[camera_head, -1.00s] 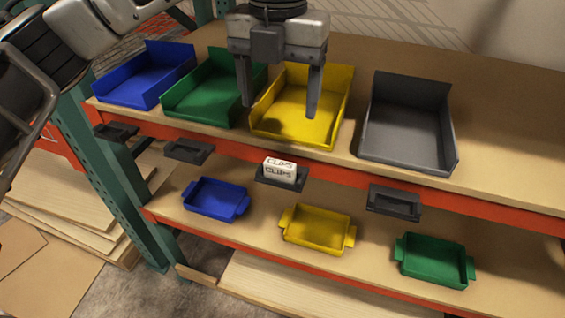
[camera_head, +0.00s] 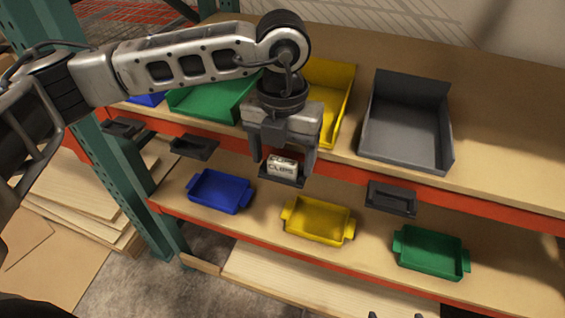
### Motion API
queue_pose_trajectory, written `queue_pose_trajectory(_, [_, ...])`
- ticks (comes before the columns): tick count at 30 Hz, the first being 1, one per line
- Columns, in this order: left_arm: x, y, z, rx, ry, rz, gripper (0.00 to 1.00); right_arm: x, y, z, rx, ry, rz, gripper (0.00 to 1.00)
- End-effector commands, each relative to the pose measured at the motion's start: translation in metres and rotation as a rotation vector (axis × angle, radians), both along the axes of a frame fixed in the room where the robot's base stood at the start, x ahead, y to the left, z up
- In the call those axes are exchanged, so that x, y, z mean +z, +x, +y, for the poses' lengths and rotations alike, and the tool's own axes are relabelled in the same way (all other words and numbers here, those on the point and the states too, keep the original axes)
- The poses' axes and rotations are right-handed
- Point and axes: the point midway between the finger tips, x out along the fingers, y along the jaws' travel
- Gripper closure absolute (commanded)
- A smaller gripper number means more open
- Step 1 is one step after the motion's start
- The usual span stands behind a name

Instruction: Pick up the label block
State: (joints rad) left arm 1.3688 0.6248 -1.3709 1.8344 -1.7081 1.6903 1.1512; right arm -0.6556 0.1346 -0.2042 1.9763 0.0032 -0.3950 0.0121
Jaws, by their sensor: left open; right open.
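The label block (camera_head: 283,167) is white with dark "CLIPS" lettering. It sits in a dark label holder (camera_head: 279,179) on the orange front edge of the upper shelf. My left gripper (camera_head: 282,162) is open, fingers down, with one finger on each side of the block in the picture. I cannot tell whether the fingers touch it. The gripper's palm hides the area just above the block. Only the dark tips of my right gripper (camera_head: 387,315) show at the bottom edge, apart and empty.
Blue, green, yellow (camera_head: 330,95) and grey (camera_head: 406,125) bins stand on the upper shelf. Empty holders (camera_head: 392,198) line its edge. Small blue (camera_head: 220,190), yellow (camera_head: 318,219) and green (camera_head: 430,252) trays stand on the lower shelf. Wood sheets lie at the left.

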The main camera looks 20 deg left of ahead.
Motion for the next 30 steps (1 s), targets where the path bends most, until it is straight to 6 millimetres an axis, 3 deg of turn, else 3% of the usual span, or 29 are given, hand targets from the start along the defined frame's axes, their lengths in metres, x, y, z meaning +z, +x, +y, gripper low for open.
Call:
queue_pose_trajectory(4, [0.0, 0.0, 0.0, 0.0, 0.0, 0.0, 0.3, 0.001, 0.002, 0.0, 0.0, 0.0, -0.004, 0.24])
queue_pose_trajectory(9, [0.0, 0.0, 0.0, 0.0, 0.0, 0.0, 0.77, 0.002, 0.002, 0.0, 0.0, 0.0, -0.005, 0.24])
queue_pose_trajectory(22, [0.006, 0.001, 0.0, 0.0, 0.0, -0.004, 0.77, 0.0, 0.003, 0.0, 0.002, 0.0, -0.006, 0.24])
queue_pose_trajectory(28, [0.031, 0.001, -0.001, -0.001, -0.001, -0.006, 0.77, -0.008, 0.003, 0.002, 0.006, 0.003, -0.008, 0.24])
queue_pose_trajectory(30, [0.044, -0.008, -0.009, -0.007, -0.002, -0.006, 0.77, -0.006, 0.003, 0.003, 0.009, 0.005, -0.009, 0.24])
